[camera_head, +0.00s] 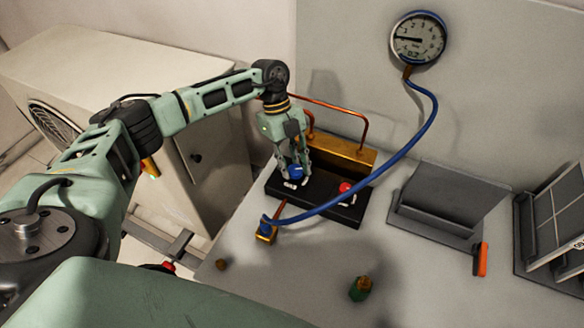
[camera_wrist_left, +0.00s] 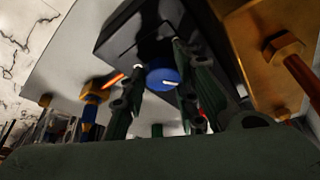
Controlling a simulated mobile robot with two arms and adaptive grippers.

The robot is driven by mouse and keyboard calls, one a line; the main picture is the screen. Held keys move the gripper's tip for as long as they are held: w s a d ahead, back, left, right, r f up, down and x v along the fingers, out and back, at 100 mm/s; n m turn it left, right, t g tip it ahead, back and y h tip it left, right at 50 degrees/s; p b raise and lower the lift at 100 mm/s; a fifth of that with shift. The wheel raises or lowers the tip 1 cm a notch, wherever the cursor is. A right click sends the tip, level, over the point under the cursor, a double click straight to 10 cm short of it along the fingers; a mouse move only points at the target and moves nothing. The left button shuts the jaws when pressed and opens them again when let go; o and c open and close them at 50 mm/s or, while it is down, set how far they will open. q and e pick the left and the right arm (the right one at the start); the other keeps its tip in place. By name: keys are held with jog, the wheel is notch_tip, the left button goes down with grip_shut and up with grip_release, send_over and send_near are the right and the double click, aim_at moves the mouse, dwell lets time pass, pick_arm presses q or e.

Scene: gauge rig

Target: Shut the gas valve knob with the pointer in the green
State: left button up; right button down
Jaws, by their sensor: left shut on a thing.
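A black manifold block (camera_head: 330,208) on the bench carries a blue knob (camera_head: 296,172) at its left end and a red knob (camera_head: 346,187) at its right. My left gripper (camera_head: 294,170) points down and is shut on the blue knob. In the left wrist view, the blue knob (camera_wrist_left: 160,77) sits between the two fingers, and its white mark shows. A round gauge (camera_head: 418,38) is on the wall, with its dark pointer toward the left. I cannot make out a green zone on its dial. My right gripper is not in view.
A blue hose (camera_head: 431,120) runs from the gauge across the block to a brass fitting (camera_head: 266,231). A brass manifold (camera_head: 345,152) stands behind. A grey stand (camera_head: 450,200) and an orange-handled tool (camera_head: 482,260) lie right. A green-and-brass piece (camera_head: 360,289) stands in front.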

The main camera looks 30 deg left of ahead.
pick_arm(q)
jog(key=m+b, duration=0.1)
jog(key=m+g+y+b, duration=0.1)
jog(key=m, duration=0.1)
jog(key=shift+s+f+m, duration=0.1)
jog(key=shift+f+m, duration=0.2)
jog(key=shift+f, duration=0.1)
jog(key=shift+r+m+g+y+b, duration=0.1)
jog(key=shift+m+g+y+b, duration=0.45)
jog(key=shift+m, duration=0.65)
jog(key=o, duration=1)
jog(key=shift+a, duration=0.1)
jog(key=shift+c, duration=0.2)
jog(key=shift+r, duration=0.25)
jog(key=shift+w+r+t, duration=0.25)
jog(key=shift+w+r, duration=0.15)
jog(key=shift+r, duration=0.1)
jog(key=v, duration=1.1)
jog(key=shift+a+f, duration=0.1)
jog(key=shift+a, duration=0.05)
